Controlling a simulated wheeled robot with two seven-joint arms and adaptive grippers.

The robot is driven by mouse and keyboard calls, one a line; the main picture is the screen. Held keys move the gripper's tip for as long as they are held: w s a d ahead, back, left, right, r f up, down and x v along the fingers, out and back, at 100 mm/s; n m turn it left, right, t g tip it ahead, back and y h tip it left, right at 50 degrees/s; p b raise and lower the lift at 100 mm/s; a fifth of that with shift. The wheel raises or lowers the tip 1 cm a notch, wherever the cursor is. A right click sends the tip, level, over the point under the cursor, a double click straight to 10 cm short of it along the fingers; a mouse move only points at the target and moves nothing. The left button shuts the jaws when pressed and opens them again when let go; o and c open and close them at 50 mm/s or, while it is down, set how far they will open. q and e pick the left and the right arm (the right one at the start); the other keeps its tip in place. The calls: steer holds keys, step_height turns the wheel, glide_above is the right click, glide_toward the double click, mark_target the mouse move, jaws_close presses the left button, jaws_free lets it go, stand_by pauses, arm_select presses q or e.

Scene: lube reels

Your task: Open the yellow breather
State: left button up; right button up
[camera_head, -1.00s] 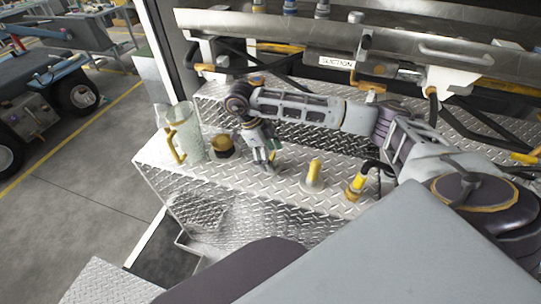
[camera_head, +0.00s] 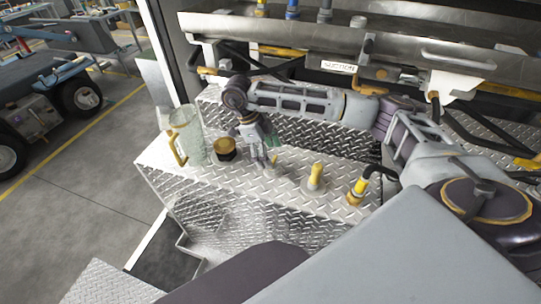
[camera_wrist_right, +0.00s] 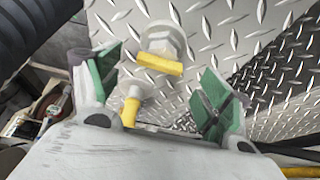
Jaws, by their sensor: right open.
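In the head view, a fitting with a yellow top on a pale base (camera_head: 316,176) stands upright on the diamond-plate box. A second yellow fitting (camera_head: 357,190) with a black hose stands to its right. I cannot tell for certain which is the breather. My right gripper (camera_head: 271,163) points down over the plate, left of both and apart from them. In the right wrist view the right gripper (camera_wrist_right: 160,86) is open, with green pads. Two yellow-handled pieces show there: one on a hexagonal pale base (camera_wrist_right: 167,43), one smaller (camera_wrist_right: 130,108) near the left finger. Nothing is held.
A clear jug with a yellow handle (camera_head: 190,136) and a dark-and-gold cap (camera_head: 225,149) stand left of the gripper. The diamond-plate box (camera_head: 275,186) has bare room in front. A metal rail with a SUCTION label (camera_head: 338,67) runs behind the arm.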

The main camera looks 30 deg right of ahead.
steer(key=shift+v, duration=2.45)
